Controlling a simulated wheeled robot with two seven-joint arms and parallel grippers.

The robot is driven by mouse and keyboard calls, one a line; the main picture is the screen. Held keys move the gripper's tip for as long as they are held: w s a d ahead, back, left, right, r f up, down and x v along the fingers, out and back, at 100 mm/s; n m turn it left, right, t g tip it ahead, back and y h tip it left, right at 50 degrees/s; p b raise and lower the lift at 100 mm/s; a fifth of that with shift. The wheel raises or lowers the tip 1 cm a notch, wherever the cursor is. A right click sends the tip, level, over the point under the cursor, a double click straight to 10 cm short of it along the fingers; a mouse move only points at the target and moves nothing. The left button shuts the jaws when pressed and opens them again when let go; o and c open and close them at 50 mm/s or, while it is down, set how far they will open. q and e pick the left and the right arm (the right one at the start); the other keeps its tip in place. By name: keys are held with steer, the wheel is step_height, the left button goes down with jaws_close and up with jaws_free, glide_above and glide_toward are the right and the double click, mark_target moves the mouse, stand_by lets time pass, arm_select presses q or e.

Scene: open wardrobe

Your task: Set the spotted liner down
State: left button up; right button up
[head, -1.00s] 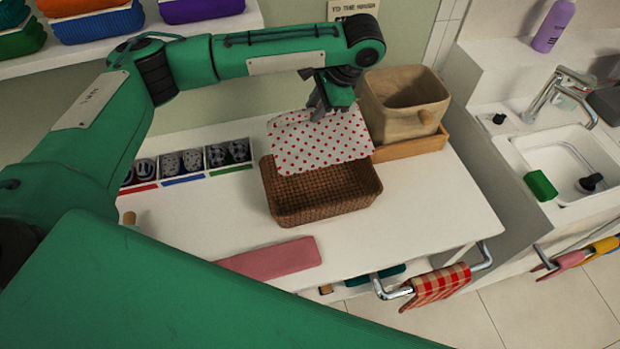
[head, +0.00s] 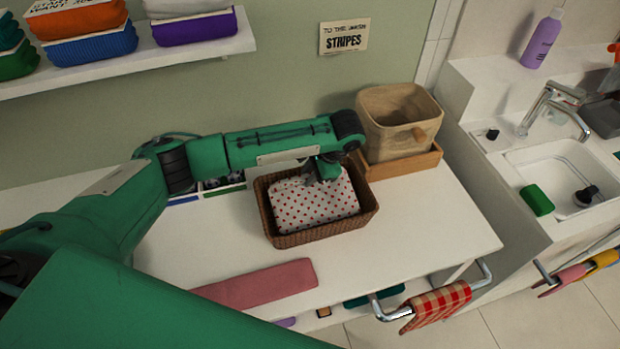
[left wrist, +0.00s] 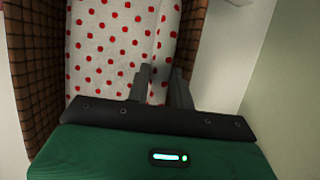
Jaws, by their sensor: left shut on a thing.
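The spotted liner (head: 310,203), white with red dots, lies inside the brown wicker basket (head: 282,240) on the white counter. My left gripper (head: 322,178) is at the liner's far right part, low in the basket, and is shut on the liner. In the left wrist view the gripper (left wrist: 162,75) has its fingers close together over the liner (left wrist: 112,45), with basket walls (left wrist: 28,65) on both sides. The pinched cloth is partly hidden by the fingers. My right gripper is not in view.
A tan fabric bin (head: 400,118) in a wooden tray (head: 405,165) stands behind the basket to the right. A folded pink cloth (head: 258,284) lies near the front edge. A checked towel (head: 437,305) hangs on the rail. The counter right of the basket is clear.

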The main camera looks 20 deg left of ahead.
arm_select(q)
step_height(320, 180, down, 2)
steer(key=shift+f, duration=0.25)
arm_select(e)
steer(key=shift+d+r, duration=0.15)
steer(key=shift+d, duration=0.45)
arm_select(q)
steer(key=shift+f, duration=0.1)
steer(key=o, duration=0.9)
steer(key=shift+o, duration=0.2)
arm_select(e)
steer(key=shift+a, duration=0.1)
